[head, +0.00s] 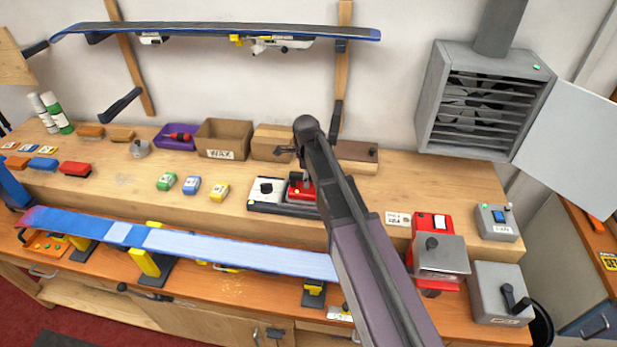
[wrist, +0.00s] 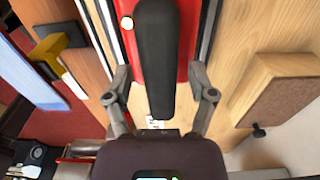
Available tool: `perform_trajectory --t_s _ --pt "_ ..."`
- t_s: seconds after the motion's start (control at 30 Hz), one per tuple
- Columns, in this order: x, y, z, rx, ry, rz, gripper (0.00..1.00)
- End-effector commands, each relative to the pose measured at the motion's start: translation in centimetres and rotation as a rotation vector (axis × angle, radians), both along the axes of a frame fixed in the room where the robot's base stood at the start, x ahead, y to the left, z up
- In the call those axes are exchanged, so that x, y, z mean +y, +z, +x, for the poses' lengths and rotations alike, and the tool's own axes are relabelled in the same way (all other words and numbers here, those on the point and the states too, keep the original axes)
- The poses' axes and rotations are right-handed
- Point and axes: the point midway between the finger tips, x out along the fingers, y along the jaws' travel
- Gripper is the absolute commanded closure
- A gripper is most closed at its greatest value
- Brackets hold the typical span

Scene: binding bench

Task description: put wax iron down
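The wax iron (head: 302,190) is red with a dark handle and sits on a dark-edged metal holder (head: 268,207) at the front of the wooden bench top. In the wrist view its red body (wrist: 182,72) lies below and its black handle (wrist: 156,60) runs lengthwise between my fingers. My gripper (wrist: 160,80) is open, with one finger on each side of the handle and a visible gap on both sides. In the head view my gripper (head: 298,165) is over the iron, and my arm hides part of the bench right of it.
A blue ski (head: 190,245) lies in yellow-and-black clamps in front. Green, blue and yellow wax blocks (head: 191,185) lie left of the holder. A cardboard box (head: 224,139) and wooden blocks stand behind. A red machine (head: 436,250) and grey boxes stand right.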

Motion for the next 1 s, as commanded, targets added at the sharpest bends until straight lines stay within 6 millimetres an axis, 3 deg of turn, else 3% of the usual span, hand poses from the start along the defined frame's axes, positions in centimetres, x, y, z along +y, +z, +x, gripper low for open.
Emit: perform_trajectory --t_s 0.47,1.0 --pt "0.0 0.9 0.0 0.000 0.000 0.000 0.28" --pt "0.1 5.2 0.0 0.000 0.000 0.000 0.28"
